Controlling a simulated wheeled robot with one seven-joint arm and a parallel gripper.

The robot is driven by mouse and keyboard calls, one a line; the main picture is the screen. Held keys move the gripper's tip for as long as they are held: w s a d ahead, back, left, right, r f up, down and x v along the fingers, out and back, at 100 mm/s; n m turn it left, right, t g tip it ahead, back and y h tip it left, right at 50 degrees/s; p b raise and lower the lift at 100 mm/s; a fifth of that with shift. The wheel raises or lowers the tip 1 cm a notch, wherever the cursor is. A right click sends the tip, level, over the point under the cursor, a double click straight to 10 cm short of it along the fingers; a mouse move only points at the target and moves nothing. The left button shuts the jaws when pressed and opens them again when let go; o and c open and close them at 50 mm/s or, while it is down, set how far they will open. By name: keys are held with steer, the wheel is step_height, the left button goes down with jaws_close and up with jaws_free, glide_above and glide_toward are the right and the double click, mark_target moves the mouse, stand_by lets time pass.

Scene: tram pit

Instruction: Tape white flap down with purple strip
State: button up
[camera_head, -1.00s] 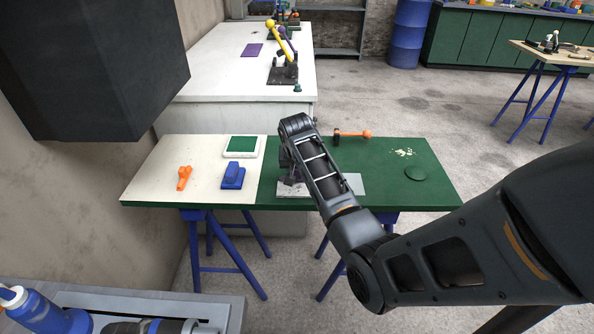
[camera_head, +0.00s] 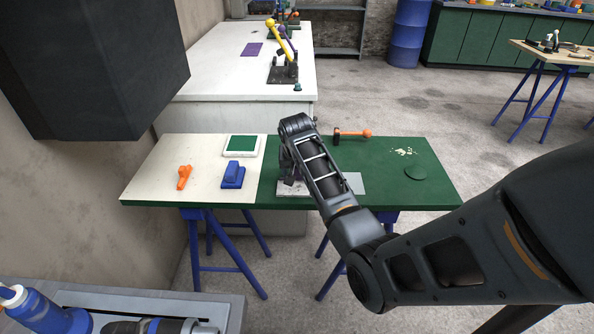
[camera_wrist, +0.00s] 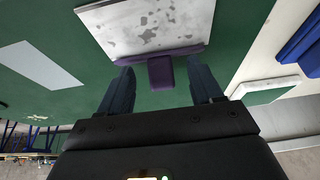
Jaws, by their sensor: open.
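A purple piece (camera_wrist: 160,72) shows in the wrist view, with a long bar along the near edge of a speckled white plate (camera_wrist: 150,22) and a block-like tab pointing toward me. My gripper (camera_wrist: 159,67) is open, its two dark fingers on either side of the tab with gaps at both sides. Whether the bar lies on the plate or only against its edge, I cannot tell. A plain pale sheet (camera_wrist: 40,65) lies apart on the green surface; it also shows in the head view (camera_head: 355,182). In the head view my arm hides most of the gripper and purple piece.
The bench (camera_head: 420,190) is half white, half green. A blue block (camera_head: 233,175), an orange clamp-like item (camera_head: 184,177) and a green-topped tray (camera_head: 241,146) lie left. An orange-handled tool (camera_head: 353,134) and a green disc (camera_head: 415,173) lie right. A purple sheet (camera_head: 251,49) lies on the back table.

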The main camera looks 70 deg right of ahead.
steer(key=shift+r, duration=0.1)
steer(key=v, duration=0.7)
steer(key=shift+a+r, duration=0.2)
steer(key=shift+r, duration=0.05)
stand_by(0.4)
steer(key=s+a+f+n+t, duration=0.3)
steer(key=a+f, duration=0.5)
steer(key=a, duration=0.6)
steer(key=s+a+f+n+t, duration=0.1)
steer(key=s+a+n+t, duration=0.3)
steer(key=a, duration=0.7)
steer(key=s+a+r+n+t+y, duration=0.1)
steer(key=s+a+r+n+t, duration=0.15)
steer(key=s+a, duration=0.3)
steer(key=s+a+r+n+t+y, duration=0.1)
steer(key=s+a+r, duration=0.3)
steer(key=s+a, duration=0.15)
steer(key=s+a+r+n+t+y, duration=0.2)
steer(key=s+a+r+n+t, duration=0.1)
steer(key=s+r, duration=0.6)
step_height(320, 180, up, 4)
steer(key=shift+a+f, duration=0.1)
steer(key=shift+a, duration=0.35)
